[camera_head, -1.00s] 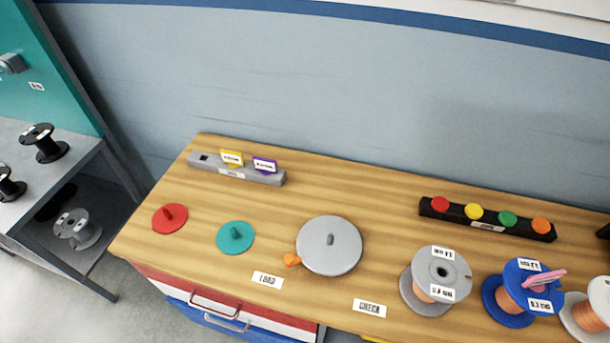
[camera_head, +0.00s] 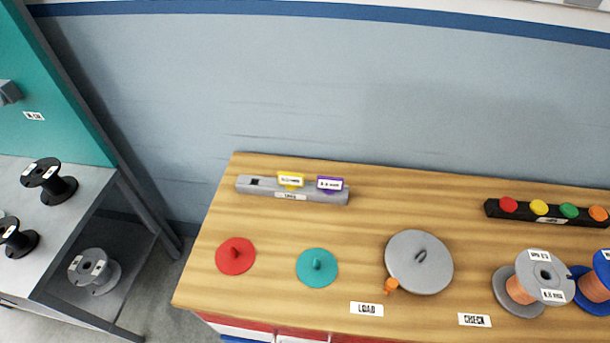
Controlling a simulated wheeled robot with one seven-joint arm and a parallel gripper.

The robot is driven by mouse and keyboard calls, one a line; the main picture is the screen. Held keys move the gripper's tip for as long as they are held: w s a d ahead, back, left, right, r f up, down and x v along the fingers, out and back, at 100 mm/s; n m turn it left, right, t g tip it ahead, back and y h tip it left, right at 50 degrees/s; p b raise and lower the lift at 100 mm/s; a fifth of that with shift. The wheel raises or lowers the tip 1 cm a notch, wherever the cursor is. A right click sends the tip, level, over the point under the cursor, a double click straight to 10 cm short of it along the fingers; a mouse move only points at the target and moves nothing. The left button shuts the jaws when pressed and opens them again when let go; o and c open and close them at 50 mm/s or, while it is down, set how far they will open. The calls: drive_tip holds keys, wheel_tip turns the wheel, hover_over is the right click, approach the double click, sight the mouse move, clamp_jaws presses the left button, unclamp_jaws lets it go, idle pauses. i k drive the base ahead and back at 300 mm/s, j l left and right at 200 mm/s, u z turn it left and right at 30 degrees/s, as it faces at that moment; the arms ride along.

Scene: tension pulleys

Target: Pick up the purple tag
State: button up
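The purple tag (camera_head: 330,184) stands upright in the grey tag rack (camera_head: 262,187) at the back left of the wooden bench. It has a white label on its face. A yellow tag (camera_head: 291,179) stands just left of it in the same rack, with a small gap between them. A dark empty slot shows near the rack's left end. My gripper is not in view.
On the bench (camera_head: 215,285) lie a red disc (camera_head: 235,256), a teal disc (camera_head: 317,268) and a grey disc (camera_head: 419,264) with an orange knob. Wire spools (camera_head: 540,279) stand at the right. A black rack (camera_head: 545,214) holds coloured caps. A shelf with spools (camera_head: 50,181) is at left.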

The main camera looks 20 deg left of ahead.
sight(329, 185)
drive_tip(key=j+z, duration=0.15)
drive_tip(key=j, duration=0.4)
drive_tip(key=k+j+z, duration=0.1)
drive_tip(key=j, duration=0.45)
drive_tip(key=k+j+z, duration=0.15)
drive_tip(key=j, duration=0.35)
drive_tip(key=j+z, duration=0.15)
drive_tip(key=j, duration=0.4)
drive_tip(key=i+j+z, duration=0.1)
drive_tip(key=j, duration=0.4)
drive_tip(key=i+j+z, duration=0.15)
drive_tip(key=j, duration=0.35)
drive_tip(key=i+j+z, duration=0.1)
drive_tip(key=j, duration=0.4)
